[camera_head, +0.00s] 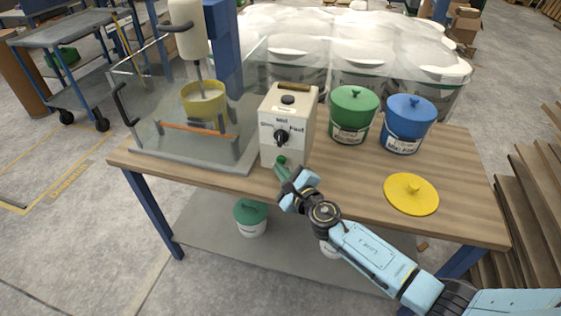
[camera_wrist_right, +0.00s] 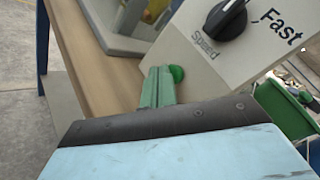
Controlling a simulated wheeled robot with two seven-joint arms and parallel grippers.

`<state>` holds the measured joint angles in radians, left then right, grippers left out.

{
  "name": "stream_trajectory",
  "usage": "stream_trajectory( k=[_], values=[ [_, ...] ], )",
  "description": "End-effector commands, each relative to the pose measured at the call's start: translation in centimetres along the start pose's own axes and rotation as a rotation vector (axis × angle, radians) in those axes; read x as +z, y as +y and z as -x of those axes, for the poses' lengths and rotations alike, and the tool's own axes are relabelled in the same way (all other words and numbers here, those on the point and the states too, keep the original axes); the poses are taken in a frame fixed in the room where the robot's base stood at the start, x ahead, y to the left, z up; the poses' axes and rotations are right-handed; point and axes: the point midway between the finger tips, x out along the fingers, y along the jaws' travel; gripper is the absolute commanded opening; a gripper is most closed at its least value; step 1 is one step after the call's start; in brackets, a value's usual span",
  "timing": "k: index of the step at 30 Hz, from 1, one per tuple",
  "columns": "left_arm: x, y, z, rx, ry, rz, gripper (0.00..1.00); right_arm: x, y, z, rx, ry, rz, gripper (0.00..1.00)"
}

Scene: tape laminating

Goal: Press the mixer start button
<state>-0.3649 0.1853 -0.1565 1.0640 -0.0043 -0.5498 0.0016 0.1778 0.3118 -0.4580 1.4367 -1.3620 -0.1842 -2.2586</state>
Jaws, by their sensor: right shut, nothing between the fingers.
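The mixer's control box (camera_head: 289,125) is a cream box on the wooden table, with a black speed dial (camera_head: 281,137) on its front. The green start button (camera_head: 281,160) sits low on that front face. In the right wrist view the button (camera_wrist_right: 177,73) is a round green knob below the dial (camera_wrist_right: 226,19). My right gripper (camera_head: 281,169) is shut and empty, its green fingertips right at the button. In the wrist view the fingertips (camera_wrist_right: 157,80) overlap the button's left side; I cannot tell if they touch it. My left gripper is not in view.
The mixer (camera_head: 188,40) stands over a yellow bucket (camera_head: 204,104) inside a clear guard, left of the box. A green bucket (camera_head: 352,114) and a blue bucket (camera_head: 407,123) stand to the right. A yellow lid (camera_head: 411,194) lies near the table's front right.

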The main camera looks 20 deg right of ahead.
Motion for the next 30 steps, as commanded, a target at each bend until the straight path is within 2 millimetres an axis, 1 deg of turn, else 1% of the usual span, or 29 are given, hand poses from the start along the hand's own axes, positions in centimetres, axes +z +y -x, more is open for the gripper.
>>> stream_trajectory(
  k=[21, 30],
  values=[
    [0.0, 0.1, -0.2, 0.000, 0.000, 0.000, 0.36, -0.7, -1.1, -0.8, -0.014, 0.006, 0.010, 0.00],
    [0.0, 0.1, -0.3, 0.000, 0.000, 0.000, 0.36, -1.1, -1.3, -1.0, -0.014, 0.009, 0.015, 0.00]
  ],
)
